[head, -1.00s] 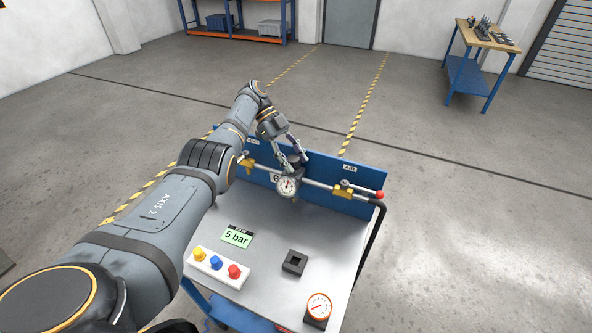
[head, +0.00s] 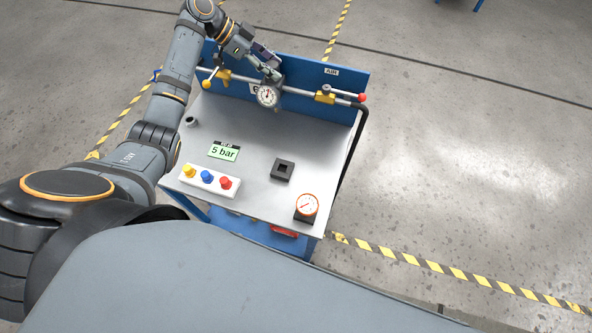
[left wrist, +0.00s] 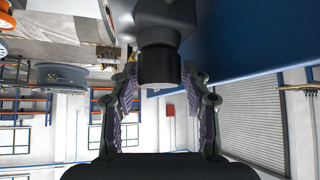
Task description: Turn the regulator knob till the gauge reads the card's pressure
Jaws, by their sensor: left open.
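The pressure gauge (head: 266,96) has a round white face on the pipe at the back of the bench. Its needle is too small to read surely. The green card (head: 223,152) reads "5 bar" and lies on the bench top. My left gripper (head: 268,66) is just above and behind the gauge, by the regulator. In the left wrist view the dark round knob (left wrist: 158,64) sits between the tips of my open left gripper (left wrist: 160,78), with a gap visible on each side. In the head view the gripper largely hides the knob. My right gripper is out of view.
The pipe carries yellow valves, one at right (head: 325,94). A blue back panel (head: 345,82) stands behind it. On the bench are a button box (head: 209,181), a black square block (head: 283,170) and an orange-rimmed gauge (head: 306,206). A black hose runs down the right side.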

